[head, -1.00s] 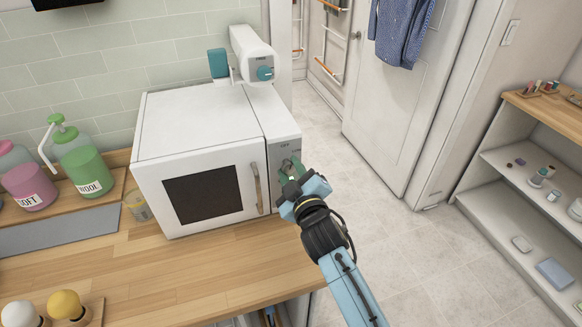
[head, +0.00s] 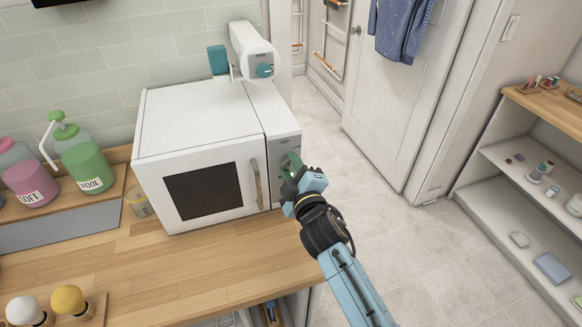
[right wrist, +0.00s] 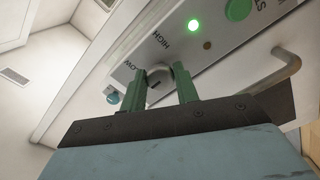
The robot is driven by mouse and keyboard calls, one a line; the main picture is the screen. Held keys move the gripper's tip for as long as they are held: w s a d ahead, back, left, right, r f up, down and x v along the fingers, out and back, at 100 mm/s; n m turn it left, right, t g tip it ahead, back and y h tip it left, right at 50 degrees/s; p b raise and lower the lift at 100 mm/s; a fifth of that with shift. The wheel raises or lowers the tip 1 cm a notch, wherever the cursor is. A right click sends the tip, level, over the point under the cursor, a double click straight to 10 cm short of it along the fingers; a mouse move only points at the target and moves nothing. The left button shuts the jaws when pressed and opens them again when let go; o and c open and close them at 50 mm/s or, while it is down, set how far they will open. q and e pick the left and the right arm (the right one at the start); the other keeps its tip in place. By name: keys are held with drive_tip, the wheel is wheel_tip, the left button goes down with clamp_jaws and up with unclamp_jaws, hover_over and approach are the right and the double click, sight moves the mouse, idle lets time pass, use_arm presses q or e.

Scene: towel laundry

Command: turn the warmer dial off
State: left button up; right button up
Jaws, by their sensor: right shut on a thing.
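The warmer (head: 212,189) is a white box with a dark window, standing on the wooden counter. Its control panel (head: 284,137) is at the right of its front. The grey dial (right wrist: 158,84) shows in the right wrist view, beside the lettering HIGH and another partly covered label. My right gripper (head: 293,164) is at the panel, and its green fingers are shut on the dial, one on each side. The fingers (right wrist: 160,80) hide part of the dial's edge. A green indicator light (right wrist: 193,26) is lit on the panel. My left gripper is not in view.
A vertical handle (head: 257,184) sits just left of the panel. Soap bottles (head: 88,168) stand at the left. The floor right of the counter is clear.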

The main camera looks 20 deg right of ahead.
drive_tip(key=o, duration=0.9)
drive_tip(key=shift+o, duration=0.2)
drive_tip(key=s+b, duration=0.1)
drive_tip(key=s, duration=1.2)
drive_tip(key=shift+s+d, duration=0.2)
drive_tip(key=shift+d, duration=0.05)
